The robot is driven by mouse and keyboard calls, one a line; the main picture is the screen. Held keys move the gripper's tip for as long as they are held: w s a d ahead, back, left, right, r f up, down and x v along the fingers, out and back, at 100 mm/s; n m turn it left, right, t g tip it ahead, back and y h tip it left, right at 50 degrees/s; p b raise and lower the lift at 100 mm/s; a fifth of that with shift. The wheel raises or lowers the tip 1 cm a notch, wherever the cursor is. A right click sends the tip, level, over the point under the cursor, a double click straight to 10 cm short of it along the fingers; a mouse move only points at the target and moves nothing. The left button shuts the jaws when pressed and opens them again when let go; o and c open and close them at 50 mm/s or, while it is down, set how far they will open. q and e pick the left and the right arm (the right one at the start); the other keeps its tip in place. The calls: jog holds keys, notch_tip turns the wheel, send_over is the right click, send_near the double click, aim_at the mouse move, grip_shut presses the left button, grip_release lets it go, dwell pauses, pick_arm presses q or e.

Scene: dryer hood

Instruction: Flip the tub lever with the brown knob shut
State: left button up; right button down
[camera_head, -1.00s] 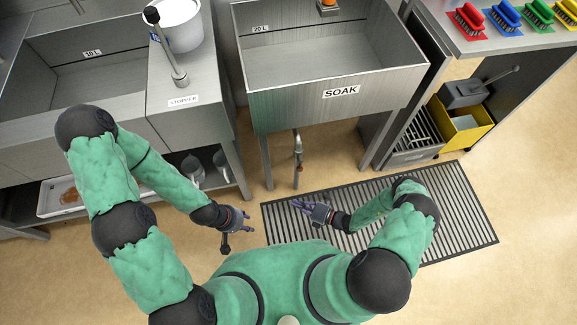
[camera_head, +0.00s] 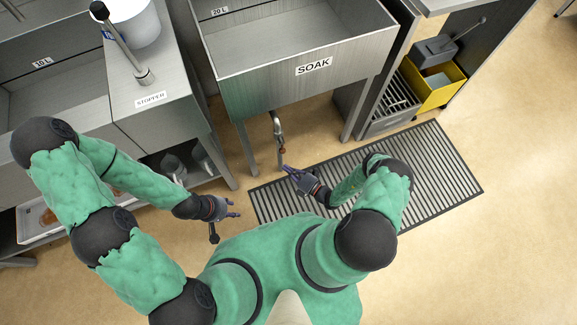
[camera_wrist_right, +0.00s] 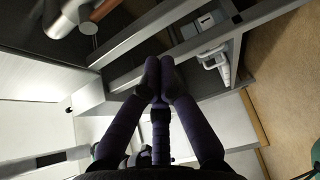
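The steel tub (camera_head: 264,86) labelled SOAK stands at the top centre of the head view. A drain pipe (camera_head: 276,122) hangs below its front, with a small reddish-brown part, likely the knob (camera_head: 281,149), low on it. The lever's position is too small to tell. My right gripper (camera_head: 286,170) is just in front of and below the pipe, apparently apart from it. In the right wrist view its fingertips (camera_wrist_right: 160,66) meet with nothing between them, and the pipe (camera_wrist_right: 70,18) is at top left. My left gripper (camera_head: 234,208) hangs further left, apparently empty.
A slatted floor mat (camera_head: 440,172) lies under and right of my right arm. Tub legs (camera_head: 245,155) flank the pipe. A counter marked STOPPER (camera_head: 150,99) with a lower shelf is at left. A yellow bin (camera_head: 436,88) stands at right.

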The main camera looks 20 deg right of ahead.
aim_at(282, 147)
jog(key=w+b, duration=0.2)
jog(key=w, duration=0.5)
jog(key=shift+w+a+b, duration=0.2)
jog(key=shift+w+b, duration=0.1)
dwell(0.3)
